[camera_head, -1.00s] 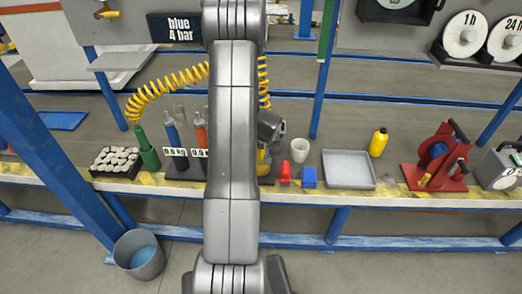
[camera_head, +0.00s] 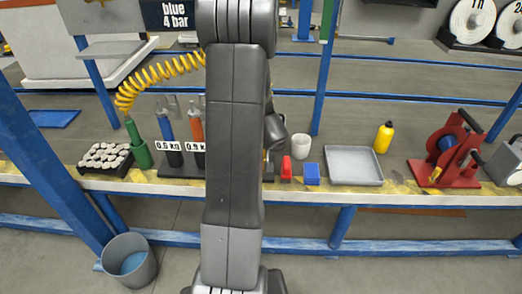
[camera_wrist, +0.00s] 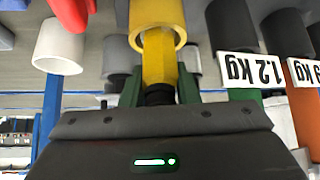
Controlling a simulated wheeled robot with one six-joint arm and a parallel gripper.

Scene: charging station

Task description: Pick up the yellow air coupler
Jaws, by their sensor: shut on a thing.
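The yellow air coupler (camera_wrist: 160,62) shows in the wrist view as a yellow piece with a wider, ring-ended part (camera_wrist: 157,22) at its upper end. My gripper (camera_wrist: 160,84) is shut on its narrow lower part, just above a dark collar. The fingers lie on either side of it. In the head view my own arm hides the gripper and nearly all of the coupler. A yellow coiled hose (camera_head: 150,83) runs down behind my arm on the left.
A yellow bottle (camera_head: 383,137) and red reel (camera_head: 447,157) are further right. Labelled cylinders (camera_head: 168,135) stand close on the left.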

